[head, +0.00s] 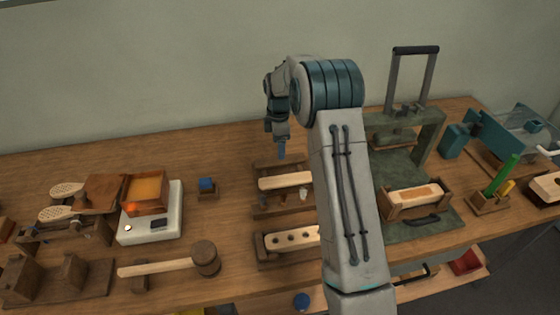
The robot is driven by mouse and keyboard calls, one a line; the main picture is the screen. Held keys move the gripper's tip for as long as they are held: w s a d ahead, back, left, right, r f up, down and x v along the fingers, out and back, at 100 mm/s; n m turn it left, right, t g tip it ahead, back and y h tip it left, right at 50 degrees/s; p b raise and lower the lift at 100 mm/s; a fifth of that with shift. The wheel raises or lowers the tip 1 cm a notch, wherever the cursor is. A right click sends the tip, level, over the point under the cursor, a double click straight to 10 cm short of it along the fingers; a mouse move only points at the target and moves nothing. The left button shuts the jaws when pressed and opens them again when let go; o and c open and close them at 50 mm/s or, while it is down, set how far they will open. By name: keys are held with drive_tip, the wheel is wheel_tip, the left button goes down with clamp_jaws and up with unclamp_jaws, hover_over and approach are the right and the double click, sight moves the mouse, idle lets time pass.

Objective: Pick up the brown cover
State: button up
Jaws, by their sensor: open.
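A flat brown piece (104,189), which looks like the brown cover, lies at the left of the bench. It is tilted and close against the left side of a brown box (146,207) with an orange inside. I cannot tell whether the two touch. My gripper (281,152) points down above the back of the bench, well to the right of the brown piece. It is open and appears empty, its fingers seen nearly edge-on. My arm hides part of the bench's middle.
The box sits on a white heater-like unit (172,222). Perforated paddles (60,213) lie left of the brown piece. A mallet (205,258) lies in front, and a small blue-topped block (207,186) stands between. A green press (430,135) stands right. The back left bench is clear.

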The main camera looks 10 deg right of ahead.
drive_tip(key=f+p, duration=0.1)
drive_tip(key=f, duration=0.4)
drive_tip(key=shift+d+f, duration=0.1)
drive_tip(key=shift+d, duration=0.1)
drive_tip(key=shift+c, duration=0.4)
drive_tip(key=c, duration=1)
